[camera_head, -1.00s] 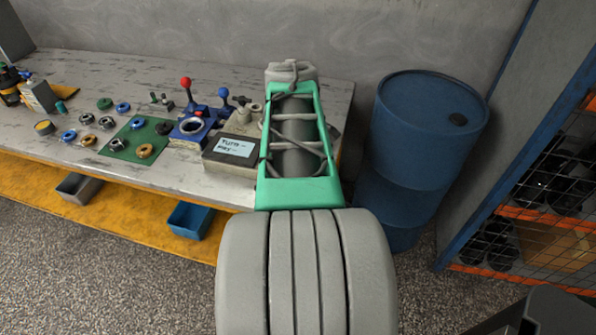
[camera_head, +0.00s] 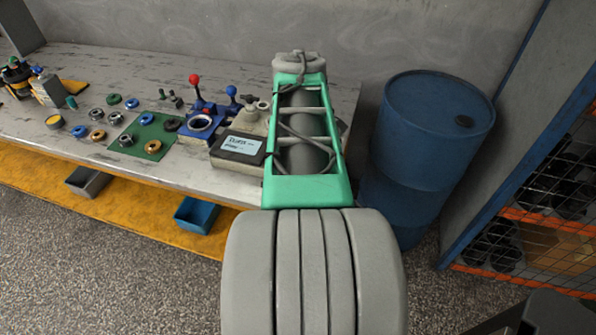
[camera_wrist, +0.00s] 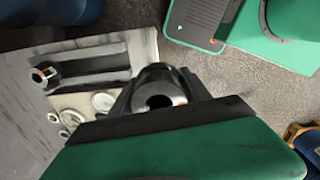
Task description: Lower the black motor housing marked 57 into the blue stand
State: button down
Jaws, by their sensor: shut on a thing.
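In the wrist view, my gripper (camera_wrist: 158,98) is shut on a black round part with a hollow centre, the motor housing (camera_wrist: 159,78). The number 57 cannot be read. The housing shows between the dark fingers, with floor and a pale surface beyond it. In the head view, my gripper and the housing are hidden behind my arm. I cannot tell the stand in the wrist view.
A blue barrel (camera_head: 432,150) stands right of my arm. Blue shelving (camera_head: 500,170) is farther right.

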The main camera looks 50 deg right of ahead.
jog(key=shift+r+p, duration=0.75)
jog(key=shift+r, duration=0.55)
